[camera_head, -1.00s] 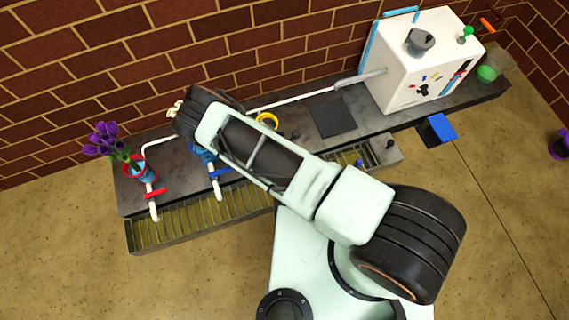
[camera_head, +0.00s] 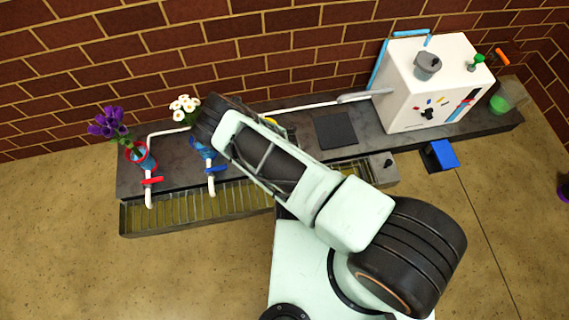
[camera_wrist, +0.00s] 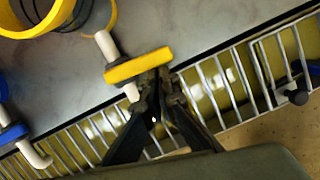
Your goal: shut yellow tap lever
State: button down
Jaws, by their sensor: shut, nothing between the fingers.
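The yellow tap lever (camera_wrist: 139,65) shows in the wrist view as a flat bar lying across a white tap pipe (camera_wrist: 106,45). My gripper (camera_wrist: 157,78) is shut and empty, with its fingertips right at the lever's right half, at its lower edge. They look close to or touching it; I cannot tell which. In the head view my arm hides the yellow lever and my gripper.
A yellow ring (camera_wrist: 32,18) stands behind the tap. A blue-levered tap (camera_head: 212,170) and a red-levered tap (camera_head: 152,181) are to the left. A slatted drain trough (camera_head: 170,211) runs below. A white box machine (camera_head: 405,95) stands at right.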

jog(key=shift+w+d, duration=0.1)
jog(key=shift+w, duration=0.3)
dwell(0.4)
